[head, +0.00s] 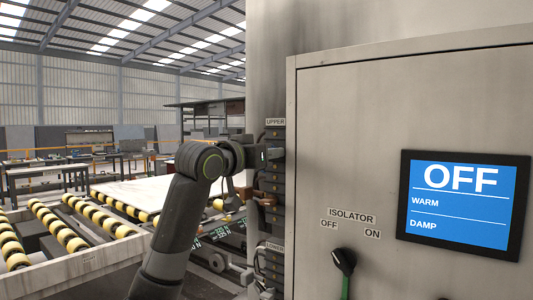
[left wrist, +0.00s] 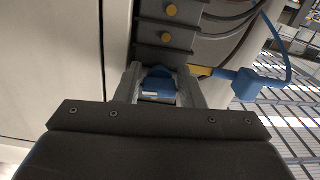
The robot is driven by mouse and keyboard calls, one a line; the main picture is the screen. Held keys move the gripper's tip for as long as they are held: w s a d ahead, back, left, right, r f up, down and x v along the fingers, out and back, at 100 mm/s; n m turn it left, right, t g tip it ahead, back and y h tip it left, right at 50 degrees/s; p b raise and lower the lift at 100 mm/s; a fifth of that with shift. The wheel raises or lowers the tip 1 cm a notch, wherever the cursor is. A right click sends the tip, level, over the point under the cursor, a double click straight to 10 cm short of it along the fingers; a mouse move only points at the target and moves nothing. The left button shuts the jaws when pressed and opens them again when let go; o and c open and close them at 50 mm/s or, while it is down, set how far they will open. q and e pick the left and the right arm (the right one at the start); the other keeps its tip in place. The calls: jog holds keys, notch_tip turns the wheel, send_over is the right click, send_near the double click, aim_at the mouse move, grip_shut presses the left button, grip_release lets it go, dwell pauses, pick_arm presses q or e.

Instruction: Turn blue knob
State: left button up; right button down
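A small blue piece (left wrist: 158,86), which looks like the blue knob, sits at the foot of a dark grey strip in the left wrist view. My left gripper (left wrist: 159,76) has one finger on each side of it, and the blue piece fills the gap, so the fingers look shut on it. In the head view my left gripper (head: 276,154) reaches the upper part of the dark strip (head: 273,192) at the cabinet's left side, and the blue piece is hidden there. My right gripper is not in view.
The grey cabinet (head: 400,110) carries a screen (head: 464,205) reading OFF, WARM, DAMP and an isolator handle (head: 344,262) in black and green. A roller conveyor (head: 100,225) stands at left.

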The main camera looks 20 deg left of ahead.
pick_arm(q)
jog(key=c, duration=0.6)
jog(key=shift+o, duration=0.2)
